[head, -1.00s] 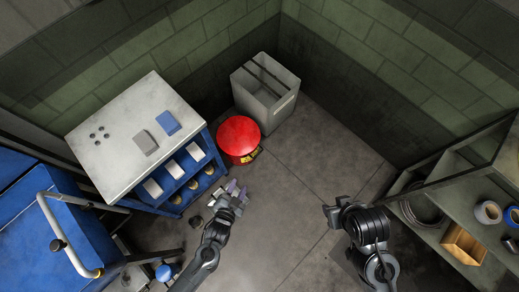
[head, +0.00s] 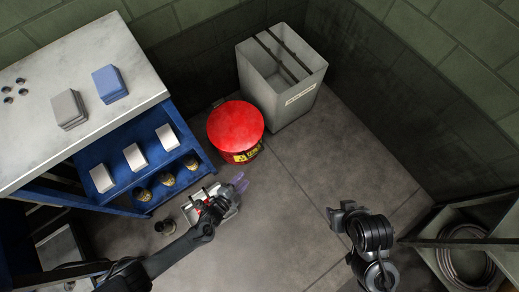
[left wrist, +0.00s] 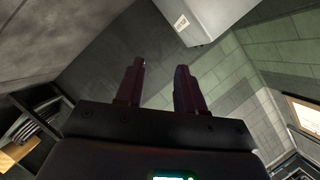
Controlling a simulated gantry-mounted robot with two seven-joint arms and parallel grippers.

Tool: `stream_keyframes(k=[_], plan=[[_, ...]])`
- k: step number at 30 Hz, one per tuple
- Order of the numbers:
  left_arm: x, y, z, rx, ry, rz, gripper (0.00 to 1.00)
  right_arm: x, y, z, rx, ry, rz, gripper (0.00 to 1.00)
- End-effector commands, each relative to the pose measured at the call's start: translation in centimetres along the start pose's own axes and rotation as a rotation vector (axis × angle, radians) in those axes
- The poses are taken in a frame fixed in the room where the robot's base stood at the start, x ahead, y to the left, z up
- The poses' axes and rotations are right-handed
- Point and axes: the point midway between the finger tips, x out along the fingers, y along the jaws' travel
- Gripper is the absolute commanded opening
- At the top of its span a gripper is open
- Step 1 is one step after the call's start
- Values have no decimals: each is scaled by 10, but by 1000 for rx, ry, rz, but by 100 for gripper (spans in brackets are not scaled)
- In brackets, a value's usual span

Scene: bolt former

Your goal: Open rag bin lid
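The rag bin is a round red can with a yellow label; its red lid (head: 236,123) is down on it, in the middle of the head view. My left gripper (head: 238,184) is just below the bin in the picture, apart from it. In the left wrist view its two fingers (left wrist: 158,85) stand apart with nothing between them. My right gripper (head: 340,212) is over the floor to the right, well away from the bin; its fingers are too small to judge.
A tall grey open-topped bin (head: 303,100) stands right behind the rag bin. A blue cabinet with a pale top (head: 90,125) is close on the left. A shelf with a coiled hose (head: 466,262) is at lower right. The middle floor (head: 290,215) is clear.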

Motion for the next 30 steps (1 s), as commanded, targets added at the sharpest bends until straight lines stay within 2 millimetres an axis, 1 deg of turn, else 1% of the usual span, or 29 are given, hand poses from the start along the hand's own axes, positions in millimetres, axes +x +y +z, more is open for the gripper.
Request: stream_keyframes(k=[1,3,5,6,9,12,15,20,23,26,30], plan=[[16,22,26,21,3,1,38,35,-1,11,-1,0,1,43],[28,30,41,44,10,2,38,56,-1,18,-3,0,3,43],[39,35,52,60,18,-2,38,73,-1,23,-5,-1,4,43],[46,36,56,69,25,-8,38,82,-1,26,-7,-1,5,43],[62,38,67,86,38,-22,38,102,-1,33,-8,-1,6,43],[73,36,74,96,44,-36,38,116,-2,37,-8,-1,6,43],[80,34,78,103,49,-46,38,124,-3,40,-7,-2,5,43],[90,32,80,106,52,-54,38,131,-4,43,-5,-1,2,43],[99,31,80,107,54,-55,38,136,-4,44,-3,0,1,43],[113,31,79,106,55,-56,38,144,-5,46,-2,1,1,43],[137,31,78,107,55,-56,38,159,-6,51,0,1,-1,43]])
